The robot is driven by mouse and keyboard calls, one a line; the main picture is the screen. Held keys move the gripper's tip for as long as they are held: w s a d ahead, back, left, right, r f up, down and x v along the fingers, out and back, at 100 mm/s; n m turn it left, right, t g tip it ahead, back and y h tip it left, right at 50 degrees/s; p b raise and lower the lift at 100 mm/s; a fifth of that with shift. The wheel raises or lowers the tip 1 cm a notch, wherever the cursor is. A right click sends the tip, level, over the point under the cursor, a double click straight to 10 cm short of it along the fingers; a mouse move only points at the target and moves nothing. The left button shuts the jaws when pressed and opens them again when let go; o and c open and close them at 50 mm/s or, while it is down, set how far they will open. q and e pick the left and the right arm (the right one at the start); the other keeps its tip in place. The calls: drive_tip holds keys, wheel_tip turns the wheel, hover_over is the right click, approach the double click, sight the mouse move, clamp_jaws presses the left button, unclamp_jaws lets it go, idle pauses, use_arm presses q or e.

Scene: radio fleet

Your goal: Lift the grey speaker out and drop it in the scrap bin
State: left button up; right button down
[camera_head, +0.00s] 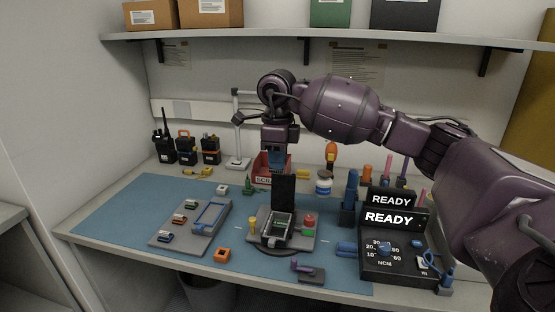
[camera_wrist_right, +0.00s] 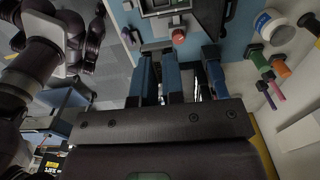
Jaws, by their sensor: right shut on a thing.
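My right gripper (camera_head: 275,158) points down just in front of and over the red scrap bin (camera_head: 258,169) at the back of the bench. Its blue fingers also show in the wrist view (camera_wrist_right: 182,78), shut on the grey speaker, which is mostly hidden between them. The opened radio (camera_head: 278,228) lies in a grey fixture (camera_head: 302,243) on the mat, with a green board visible inside and a black panel (camera_head: 283,190) upright behind it. My left gripper is not seen in the head view.
A grey tray (camera_head: 165,240) with small parts is at left. A black READY tester (camera_head: 395,262) stands at right. Several handheld radios (camera_head: 187,148) stand back left. A white jar (camera_head: 323,183) and coloured tools are right of the bin. A shelf (camera_head: 250,37) runs above.

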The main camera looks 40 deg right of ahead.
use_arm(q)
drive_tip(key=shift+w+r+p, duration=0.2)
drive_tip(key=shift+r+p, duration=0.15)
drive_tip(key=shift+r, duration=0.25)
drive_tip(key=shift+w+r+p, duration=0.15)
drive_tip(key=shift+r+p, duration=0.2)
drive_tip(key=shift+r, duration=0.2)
use_arm(e)
drive_tip(key=shift+r, duration=2)
